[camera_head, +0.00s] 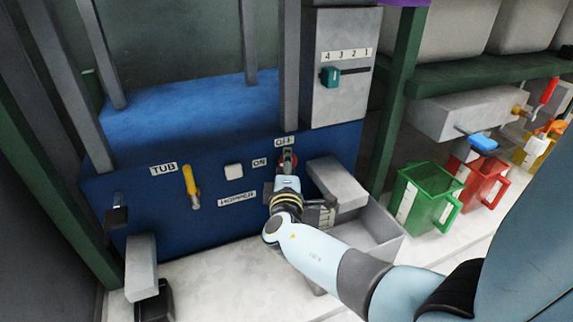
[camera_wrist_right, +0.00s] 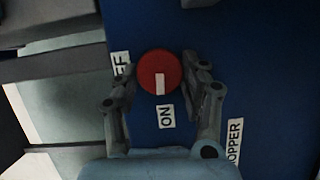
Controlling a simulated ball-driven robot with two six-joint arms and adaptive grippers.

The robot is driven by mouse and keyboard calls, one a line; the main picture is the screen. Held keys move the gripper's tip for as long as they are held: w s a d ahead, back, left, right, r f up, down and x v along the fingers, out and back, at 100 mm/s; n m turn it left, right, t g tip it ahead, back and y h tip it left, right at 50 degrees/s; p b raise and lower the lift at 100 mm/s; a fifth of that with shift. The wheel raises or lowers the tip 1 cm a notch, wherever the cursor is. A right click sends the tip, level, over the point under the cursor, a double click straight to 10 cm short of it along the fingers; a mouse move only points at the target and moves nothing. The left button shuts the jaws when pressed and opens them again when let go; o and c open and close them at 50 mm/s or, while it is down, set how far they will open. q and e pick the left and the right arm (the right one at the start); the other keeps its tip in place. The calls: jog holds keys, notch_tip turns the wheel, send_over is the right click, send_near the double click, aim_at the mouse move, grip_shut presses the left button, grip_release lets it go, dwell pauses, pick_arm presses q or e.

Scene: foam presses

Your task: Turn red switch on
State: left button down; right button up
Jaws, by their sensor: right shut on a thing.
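The red switch (camera_wrist_right: 160,72) is a round red knob on the blue machine panel (camera_wrist_right: 262,70). Its white mark points toward the ON label (camera_wrist_right: 166,116) in the right wrist view; the OFF label (camera_wrist_right: 121,68) is partly cut off by my finger. My right gripper (camera_wrist_right: 159,75) is shut on the red switch, one finger on each side. In the head view the switch (camera_head: 294,160) is mostly covered by my right gripper (camera_head: 287,168), between the OFF label (camera_head: 285,142) and the ON label (camera_head: 260,162). My left gripper is out of view.
A yellow lever (camera_head: 191,186) and a white button (camera_head: 234,171) are left of the switch. A grey tray (camera_head: 385,228) sits right of my wrist. A green jug (camera_head: 425,198) and a red jug (camera_head: 482,180) stand further right. A teal slider (camera_head: 330,77) is above.

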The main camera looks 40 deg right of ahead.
jog(key=shift+f+n, duration=0.15)
jog(key=shift+n, duration=0.35)
jog(key=o, duration=1.2)
jog(key=shift+c, duration=0.2)
jog(key=v, duration=0.7)
jog(key=shift+s+a, duration=0.2)
jog(key=shift+s, duration=0.05)
jog(key=shift+f, duration=0.15)
